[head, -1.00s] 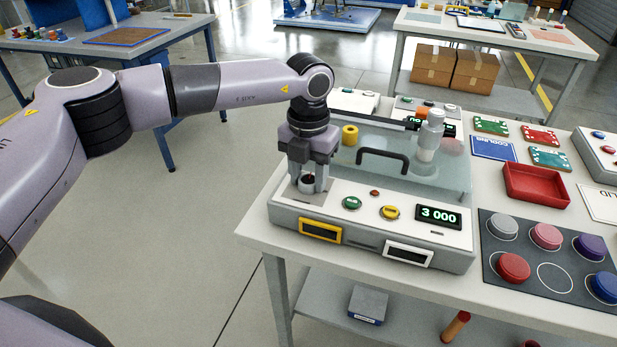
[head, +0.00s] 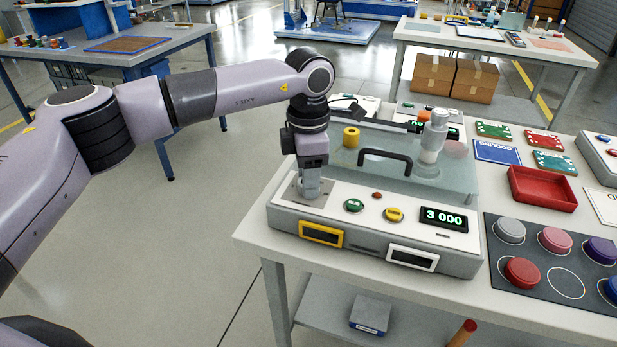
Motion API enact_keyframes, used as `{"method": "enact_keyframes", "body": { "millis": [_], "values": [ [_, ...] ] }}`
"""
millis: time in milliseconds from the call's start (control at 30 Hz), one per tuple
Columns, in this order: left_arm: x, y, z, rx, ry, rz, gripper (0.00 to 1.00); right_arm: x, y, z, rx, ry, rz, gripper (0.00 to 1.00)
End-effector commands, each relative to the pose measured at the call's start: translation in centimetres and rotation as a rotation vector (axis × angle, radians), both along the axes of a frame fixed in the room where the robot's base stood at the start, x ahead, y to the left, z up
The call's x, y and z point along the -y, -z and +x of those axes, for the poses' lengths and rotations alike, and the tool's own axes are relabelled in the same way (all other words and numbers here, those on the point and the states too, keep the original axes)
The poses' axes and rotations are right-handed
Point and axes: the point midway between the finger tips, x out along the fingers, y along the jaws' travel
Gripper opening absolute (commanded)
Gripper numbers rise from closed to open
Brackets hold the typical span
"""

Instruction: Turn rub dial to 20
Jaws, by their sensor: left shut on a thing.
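The rub machine (head: 375,232) stands on the near table, a light box with a clear cover behind its sloped panel. Its display (head: 443,218) reads 3 000. My left gripper (head: 309,192) points down at the left end of the panel, shut on the dial, which its fingers hide. The dial's setting cannot be read. A green button (head: 354,205), a small red button (head: 377,195) and a yellow button (head: 394,215) sit to the right of the gripper. My right gripper is not in view.
A black handle (head: 385,158) and a grey-white cylinder (head: 432,138) stand behind the panel. A red tray (head: 541,189) and a dark mat (head: 535,290) with several coloured discs lie to the right. Open floor lies left of the table (head: 262,240).

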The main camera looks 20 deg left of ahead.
Motion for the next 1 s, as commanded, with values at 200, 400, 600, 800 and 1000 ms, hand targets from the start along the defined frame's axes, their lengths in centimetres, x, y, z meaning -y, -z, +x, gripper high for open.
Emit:
{"method": "enact_keyframes", "body": {
  "millis": [200,400,600,800,1000],
  "values": [
    [0.01,-0.14,0.14,0.006,0.203,-0.003,0.13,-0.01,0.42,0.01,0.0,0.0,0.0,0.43],
    [0.02,-0.2,0.15,0.006,0.386,-0.003,0.13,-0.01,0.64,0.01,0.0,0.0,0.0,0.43],
    [0.01,-0.22,0.17,0.006,0.54,-0.003,0.13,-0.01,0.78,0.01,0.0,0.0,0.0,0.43],
    [0.02,-0.24,0.18,0.006,0.649,-0.003,0.13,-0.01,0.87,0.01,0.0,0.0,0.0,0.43],
    [0.02,-0.26,0.19,0.007,0.71,-0.003,0.13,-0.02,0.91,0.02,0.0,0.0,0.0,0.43]
  ]
}}
